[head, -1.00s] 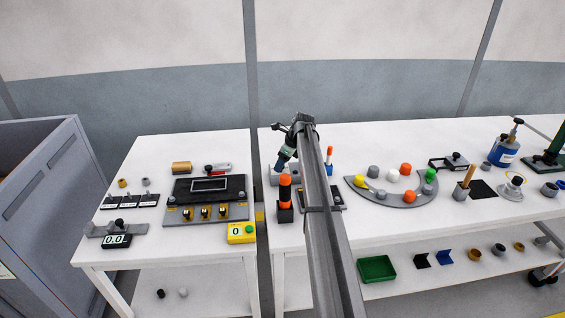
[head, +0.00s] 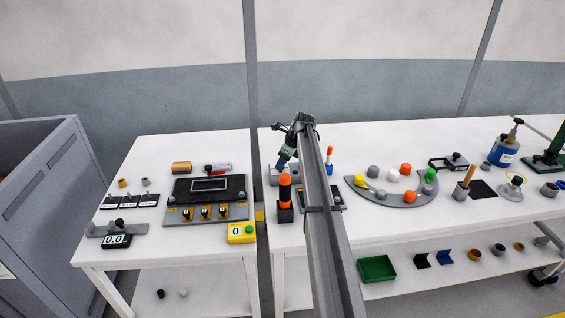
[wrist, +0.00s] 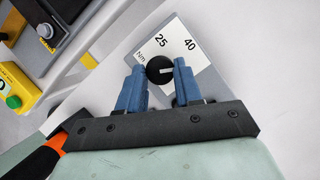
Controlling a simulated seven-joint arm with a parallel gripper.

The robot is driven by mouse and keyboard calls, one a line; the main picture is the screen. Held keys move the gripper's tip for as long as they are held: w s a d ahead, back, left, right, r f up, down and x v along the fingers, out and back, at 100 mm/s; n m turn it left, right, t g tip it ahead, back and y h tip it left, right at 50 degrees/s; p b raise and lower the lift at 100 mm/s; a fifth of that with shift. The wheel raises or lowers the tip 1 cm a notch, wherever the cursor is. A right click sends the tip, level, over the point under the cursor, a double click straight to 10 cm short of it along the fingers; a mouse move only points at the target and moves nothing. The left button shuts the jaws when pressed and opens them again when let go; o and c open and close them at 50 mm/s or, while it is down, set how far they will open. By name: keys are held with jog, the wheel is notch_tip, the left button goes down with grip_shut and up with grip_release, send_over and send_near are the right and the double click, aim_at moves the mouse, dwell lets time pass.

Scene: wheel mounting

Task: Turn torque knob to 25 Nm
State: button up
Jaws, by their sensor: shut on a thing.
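The torque knob (wrist: 159,69) is a round black knob with a white pointer mark, on a grey and white plate (wrist: 205,48) marked "25", "40" and "Nm". It shows in the wrist view. The white mark points right, below the "40", and not at the "25". My gripper (wrist: 160,72) has its two blue fingers on either side of the knob, shut on it. In the head view my gripper (head: 282,163) is at the back of the right table, partly behind my arm. The knob cannot be made out in that view.
An orange-topped black tool (head: 285,197) stands just in front of my gripper. An orange and blue screwdriver-like tool (head: 329,160) stands right of my arm. A yellow box with a green button (head: 241,233) sits on the left table. A grey curved tray (head: 409,197) lies farther right.

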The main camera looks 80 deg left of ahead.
jog(key=n, duration=0.1)
jog(key=n+h, duration=0.1)
jog(key=n, duration=0.2)
jog(key=shift+a+n+g+h, duration=0.3)
jog(key=shift+n+h, duration=0.1)
jog(key=n+h, duration=0.1)
jog(key=n, duration=0.4)
jog(key=shift+a+h, duration=0.1)
jog(key=shift+h, duration=0.3)
jog(key=o, duration=1)
jog(key=shift+o, duration=0.2)
